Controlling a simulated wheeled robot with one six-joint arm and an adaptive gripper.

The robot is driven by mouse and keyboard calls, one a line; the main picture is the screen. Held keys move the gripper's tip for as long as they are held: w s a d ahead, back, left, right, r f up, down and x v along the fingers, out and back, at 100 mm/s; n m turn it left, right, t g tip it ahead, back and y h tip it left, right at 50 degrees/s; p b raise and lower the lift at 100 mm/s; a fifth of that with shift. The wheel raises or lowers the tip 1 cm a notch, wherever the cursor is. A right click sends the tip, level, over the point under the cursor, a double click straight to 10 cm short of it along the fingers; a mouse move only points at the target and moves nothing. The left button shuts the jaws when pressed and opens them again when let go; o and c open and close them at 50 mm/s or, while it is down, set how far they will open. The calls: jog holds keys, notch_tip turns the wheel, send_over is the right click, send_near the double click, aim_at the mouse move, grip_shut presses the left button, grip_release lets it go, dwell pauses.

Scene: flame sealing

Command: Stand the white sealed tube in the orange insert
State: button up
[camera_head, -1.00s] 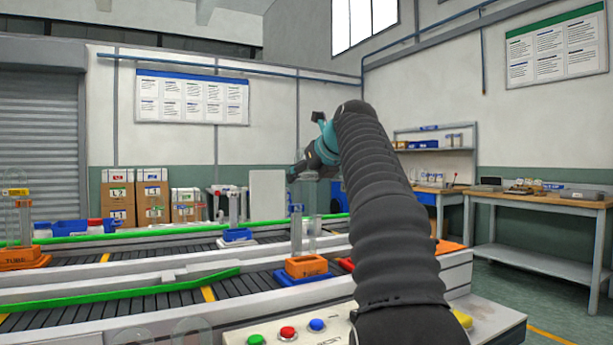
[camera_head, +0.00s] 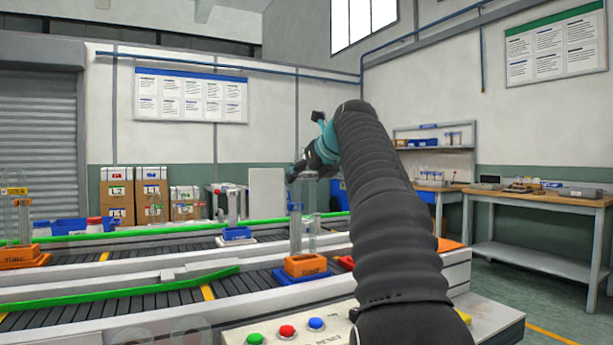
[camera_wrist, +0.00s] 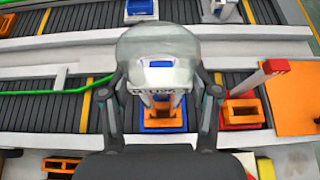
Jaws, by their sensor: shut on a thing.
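My gripper (camera_head: 306,176) is shut on a clear, pale tube (camera_head: 309,196) and holds it above the near conveyor. In the wrist view the tube (camera_wrist: 158,48) fills the space between the fingers of my gripper (camera_wrist: 163,88), with its rounded end towards the camera. The orange insert (camera_head: 306,265) sits in a blue tray (camera_head: 288,279) on the near conveyor, below the tube, with an upright post at its left. In the wrist view the insert (camera_wrist: 165,116) shows beyond the tube, partly hidden by it. The tube's lower end is unclear.
A red tray with an orange insert (camera_wrist: 243,110) stands right of the blue tray. An orange pad (camera_wrist: 291,100) lies farther right. A blue insert (camera_head: 238,235) is on the far conveyor, and another orange insert (camera_head: 20,254) is at the left. A green rail (camera_head: 120,293) borders the conveyor.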

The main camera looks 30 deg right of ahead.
jog(key=shift+f+b, duration=1.3)
jog(key=shift+f, duration=0.7)
dwell(0.9)
jog(key=o, duration=1.4)
jog(key=shift+s, duration=0.1)
jog(key=v, duration=1.2)
